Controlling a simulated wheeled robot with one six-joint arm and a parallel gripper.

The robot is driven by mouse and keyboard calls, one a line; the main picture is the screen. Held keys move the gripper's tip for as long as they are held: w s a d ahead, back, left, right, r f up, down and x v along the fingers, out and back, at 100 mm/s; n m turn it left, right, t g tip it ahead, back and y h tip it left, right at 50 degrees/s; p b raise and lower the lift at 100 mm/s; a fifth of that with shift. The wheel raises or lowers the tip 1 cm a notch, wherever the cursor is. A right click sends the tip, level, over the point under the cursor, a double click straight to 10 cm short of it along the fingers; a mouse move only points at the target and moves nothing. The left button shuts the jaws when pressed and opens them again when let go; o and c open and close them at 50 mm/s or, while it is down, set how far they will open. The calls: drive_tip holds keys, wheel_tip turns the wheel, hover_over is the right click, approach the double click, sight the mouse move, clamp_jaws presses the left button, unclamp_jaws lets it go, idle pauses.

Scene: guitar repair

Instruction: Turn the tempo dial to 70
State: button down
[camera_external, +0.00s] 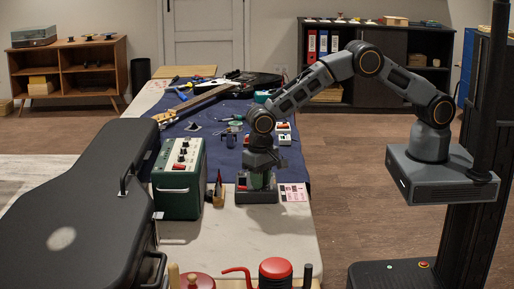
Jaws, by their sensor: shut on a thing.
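My gripper (261,174) points straight down at the right front part of the workbench. It is shut on a small green object (259,182), which shows only partly between the fingers. This object is at or just above a low dark box (257,197). I cannot tell whether it touches the box. I cannot make out the tempo dial or any numbers on it. The dial may be hidden by the gripper or too small to see.
A green amplifier (176,193) with knobs stands left of my gripper, beside a large black guitar case (85,205). A small holder with tools (218,192) stands between amplifier and box. A pink-and-white card (293,192) lies to the right. Red-topped items (275,268) stand in front.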

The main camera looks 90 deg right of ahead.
drive_tip(key=n+b, duration=0.1)
drive_tip(key=n, duration=0.3)
drive_tip(key=n+b, duration=0.1)
drive_tip(key=n, duration=0.3)
drive_tip(key=n+b, duration=0.1)
drive_tip(key=n, duration=0.4)
drive_tip(key=shift+n, duration=2.3)
drive_tip(key=c, duration=1)
unclamp_jaws()
